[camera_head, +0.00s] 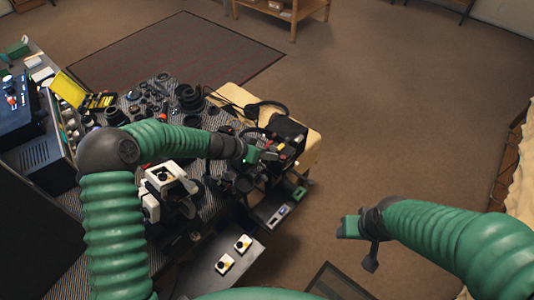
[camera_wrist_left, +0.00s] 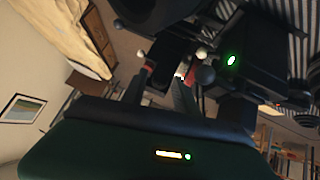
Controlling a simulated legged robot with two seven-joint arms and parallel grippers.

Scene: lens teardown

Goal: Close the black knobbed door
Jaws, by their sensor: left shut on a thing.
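My left gripper (camera_head: 262,154) is over the right end of the bench, beside a black boxy device (camera_head: 286,130). In the left wrist view its two dark fingers (camera_wrist_left: 165,88) have reddish tips close together on a small part that I cannot make out clearly. A round grey knob (camera_wrist_left: 205,75) shows just right of the fingers, near a black housing (camera_wrist_left: 245,62) with a green light. I cannot tell which black panel is the door or how far it stands open. My right gripper (camera_head: 360,240) hangs empty over the floor; its jaw gap is unclear.
The patterned bench mat (camera_head: 212,205) is crowded with lens parts. An open yellow case (camera_head: 68,90) stands at the left. A white-and-black device (camera_head: 165,180) stands under my left arm. A dark lower shelf (camera_head: 215,280) holds two small switch boxes. Carpet floor at the right is clear.

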